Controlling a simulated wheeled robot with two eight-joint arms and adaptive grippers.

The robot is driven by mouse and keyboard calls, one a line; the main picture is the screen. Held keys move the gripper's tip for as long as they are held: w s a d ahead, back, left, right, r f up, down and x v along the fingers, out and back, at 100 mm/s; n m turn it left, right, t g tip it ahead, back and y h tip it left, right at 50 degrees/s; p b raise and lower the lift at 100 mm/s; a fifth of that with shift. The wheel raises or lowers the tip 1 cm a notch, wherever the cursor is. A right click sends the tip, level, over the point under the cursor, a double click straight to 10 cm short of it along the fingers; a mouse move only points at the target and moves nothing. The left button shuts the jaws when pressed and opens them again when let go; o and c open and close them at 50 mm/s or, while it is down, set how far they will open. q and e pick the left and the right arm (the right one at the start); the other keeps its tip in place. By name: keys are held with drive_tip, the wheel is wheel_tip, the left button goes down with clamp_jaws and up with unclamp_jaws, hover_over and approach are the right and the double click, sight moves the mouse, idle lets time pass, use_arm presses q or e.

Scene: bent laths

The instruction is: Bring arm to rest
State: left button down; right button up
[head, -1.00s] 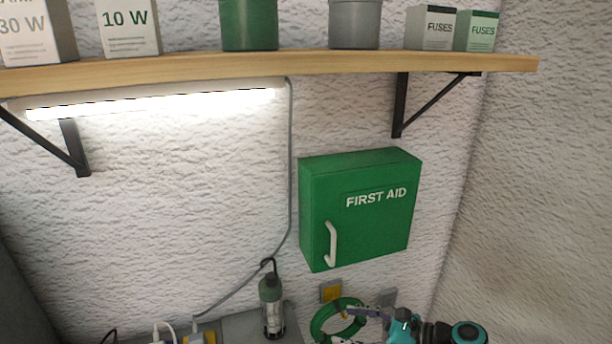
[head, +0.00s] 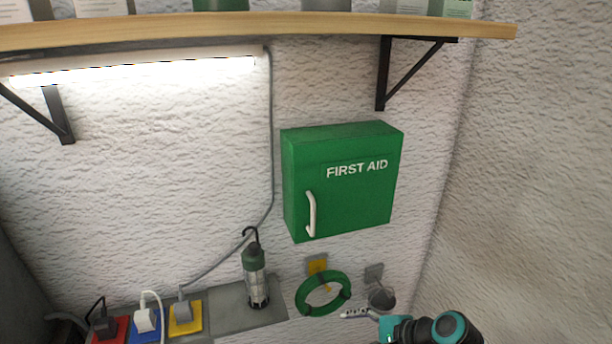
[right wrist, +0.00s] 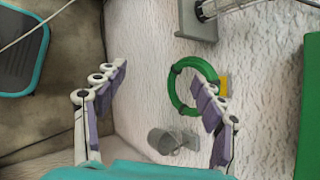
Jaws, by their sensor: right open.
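My right arm comes in at the bottom right of the head view. Its right gripper (head: 357,313) shows there only as a small pale and purple part just below and right of the green ring. In the right wrist view the right gripper (right wrist: 163,88) has its two purple-padded fingers spread wide with nothing between them. The green ring (head: 300,305) hangs at a yellow wall plate (head: 317,264). In the right wrist view the ring (right wrist: 174,88) is partly hidden behind the right-hand finger. My left gripper is not in view.
A green first aid box (head: 343,205) is on the wall above the arm. A grey cup (head: 382,299) is on the wall close by the gripper. A lamp (head: 255,276) and several plugs stand left. A wooden shelf (head: 250,28) runs above.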

drive_tip(key=s+d+f+n+h+b, duration=0.2)
drive_tip(key=s+d+n+h, duration=0.1)
drive_tip(key=n, duration=0.4)
drive_tip(key=s+d+f+n+t+h+b, duration=0.1)
drive_tip(key=s+d+f+n+h+b, duration=0.1)
drive_tip(key=s+n, duration=0.4)
drive_tip(key=d+f+n+h, duration=0.1)
drive_tip(key=d+n+h, duration=0.1)
drive_tip(key=shift+d+h, duration=0.3)
drive_tip(key=shift+h, duration=0.1)
